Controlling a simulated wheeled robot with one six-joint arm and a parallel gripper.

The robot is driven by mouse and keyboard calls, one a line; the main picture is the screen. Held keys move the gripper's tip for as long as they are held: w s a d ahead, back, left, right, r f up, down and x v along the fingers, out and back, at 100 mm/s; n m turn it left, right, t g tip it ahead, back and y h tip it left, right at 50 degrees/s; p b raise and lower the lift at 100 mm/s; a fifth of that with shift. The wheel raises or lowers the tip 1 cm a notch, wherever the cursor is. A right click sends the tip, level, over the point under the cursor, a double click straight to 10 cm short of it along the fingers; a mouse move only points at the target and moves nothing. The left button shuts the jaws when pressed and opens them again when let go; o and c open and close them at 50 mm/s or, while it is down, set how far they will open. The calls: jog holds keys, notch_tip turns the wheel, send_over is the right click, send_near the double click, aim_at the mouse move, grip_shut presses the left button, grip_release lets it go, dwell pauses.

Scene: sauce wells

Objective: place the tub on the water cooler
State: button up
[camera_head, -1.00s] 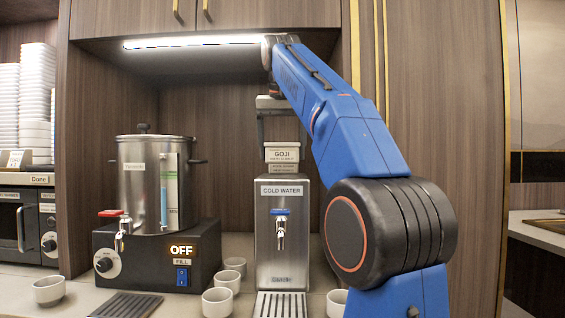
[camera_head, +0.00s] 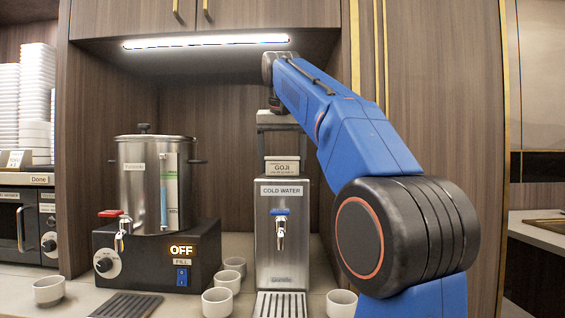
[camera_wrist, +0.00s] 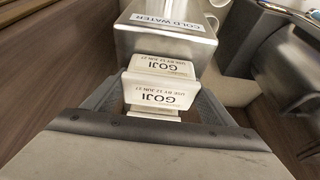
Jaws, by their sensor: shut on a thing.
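The white tub (camera_head: 282,167), labelled GOJI, is between the fingers of my gripper (camera_head: 281,152), which is shut on it. The tub is upright over the top of the steel water cooler (camera_head: 282,228), with its lower edge at the cooler's top edge. I cannot tell whether it touches. In the wrist view the tub (camera_wrist: 158,95) is between the fingers, and a second GOJI label shows just beyond it. I cannot tell whether that is the tub's other face or another thing. The cooler's front with its COLD WATER label (camera_wrist: 167,22) lies beyond.
A steel urn (camera_head: 155,185) on a black base (camera_head: 150,255) stands left of the cooler. White cups (camera_head: 217,302) stand around the cooler's foot. A lit cabinet (camera_head: 215,20) hangs overhead, close above my arm. A wood panel (camera_head: 440,120) closes the right side.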

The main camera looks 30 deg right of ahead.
jog(key=o, duration=1.3)
jog(key=shift+v, duration=3.9)
